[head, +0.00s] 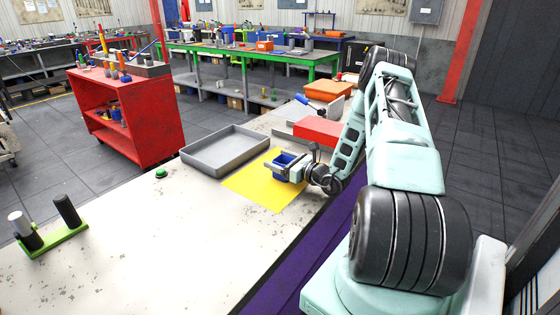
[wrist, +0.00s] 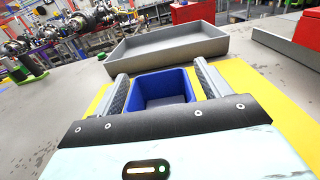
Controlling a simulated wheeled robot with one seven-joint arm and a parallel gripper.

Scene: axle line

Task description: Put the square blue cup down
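The square blue cup (head: 283,161) is at my gripper (head: 290,168), over the yellow mat (head: 262,194) on the white worktable. In the wrist view the blue cup (wrist: 164,88) sits upright between the two fingers of my gripper (wrist: 162,86), with its open top showing. The fingers appear to press against its left and right sides. The cup's base is hidden, so I cannot tell whether it touches the yellow mat (wrist: 248,90).
A grey tray (head: 226,151) lies just beyond the mat. A red box (head: 318,131) and an orange bin (head: 328,90) stand further along. A green button (head: 161,173) and a green stand with dark cylinders (head: 52,241) are at left. The worktable's near middle is clear.

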